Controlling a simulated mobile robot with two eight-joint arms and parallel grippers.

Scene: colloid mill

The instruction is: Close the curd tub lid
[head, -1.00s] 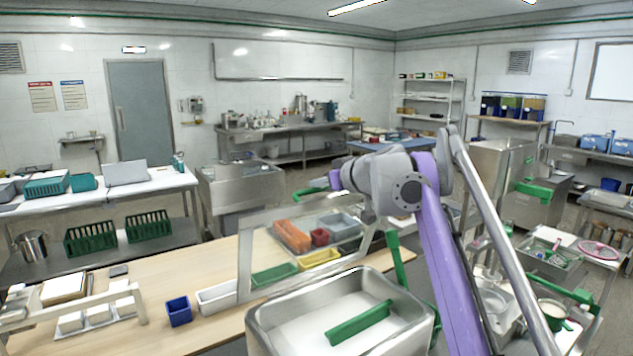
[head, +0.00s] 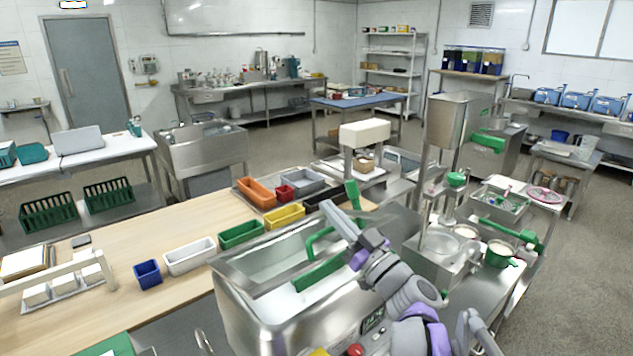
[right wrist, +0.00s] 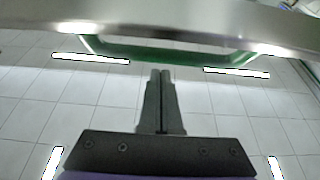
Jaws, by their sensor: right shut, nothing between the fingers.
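My right gripper (head: 328,207) is shut and empty, above the tub's far right part beside the handle. My left gripper is out of view.
A wooden table (head: 115,305) with blue, white, green, yellow and orange bins lies left of and behind the tub. A steel mill with a hopper (head: 452,120) stands close on the right. The floor at the far right is clear.

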